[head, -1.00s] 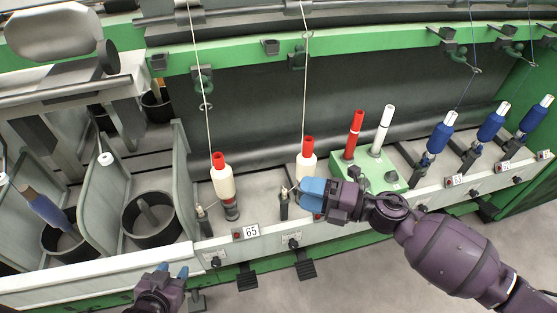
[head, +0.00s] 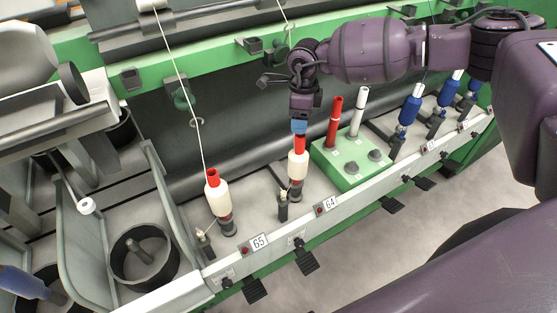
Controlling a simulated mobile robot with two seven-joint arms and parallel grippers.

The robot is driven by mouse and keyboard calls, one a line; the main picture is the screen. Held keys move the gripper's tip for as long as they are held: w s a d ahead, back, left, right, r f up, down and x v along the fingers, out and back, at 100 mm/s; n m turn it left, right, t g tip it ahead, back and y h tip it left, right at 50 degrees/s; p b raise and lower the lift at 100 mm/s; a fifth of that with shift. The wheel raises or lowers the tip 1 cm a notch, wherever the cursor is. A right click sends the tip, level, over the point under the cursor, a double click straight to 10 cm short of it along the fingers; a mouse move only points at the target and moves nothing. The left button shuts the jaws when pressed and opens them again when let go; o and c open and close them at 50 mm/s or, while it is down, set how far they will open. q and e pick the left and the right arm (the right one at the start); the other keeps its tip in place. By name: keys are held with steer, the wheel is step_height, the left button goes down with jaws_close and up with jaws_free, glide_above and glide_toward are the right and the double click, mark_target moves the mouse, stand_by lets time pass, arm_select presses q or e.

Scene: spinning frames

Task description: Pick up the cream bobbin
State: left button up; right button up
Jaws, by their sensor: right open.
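Two cream bobbins on red tubes stand upright on dark spindles: one on the left (head: 219,203) and one in the middle (head: 298,168). My right gripper (head: 300,127) points down over the middle bobbin, its blue fingertips at the top of the red tube. It is open; whether the fingers touch the tube I cannot tell. The left bobbin stands apart from the gripper, with a thread running up from it. My left gripper is out of view.
A green block (head: 345,168) with a red tube (head: 334,123) and a white tube (head: 358,112) stands right of the middle bobbin. Several blue bobbins (head: 411,110) are farther right. A black round can (head: 143,256) stands in a bay at left.

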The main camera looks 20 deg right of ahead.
mark_target(300, 144)
steer(key=shift+w+d+r, duration=0.1)
steer(key=shift+w+d, duration=0.1)
steer(key=shift+d, duration=0.05)
steer(key=shift+f, duration=0.2)
steer(key=f, duration=1)
steer(key=shift+s+d+f, duration=0.1)
steer(key=shift+d+f, duration=0.05)
steer(key=shift+d, duration=0.05)
jaws_close()
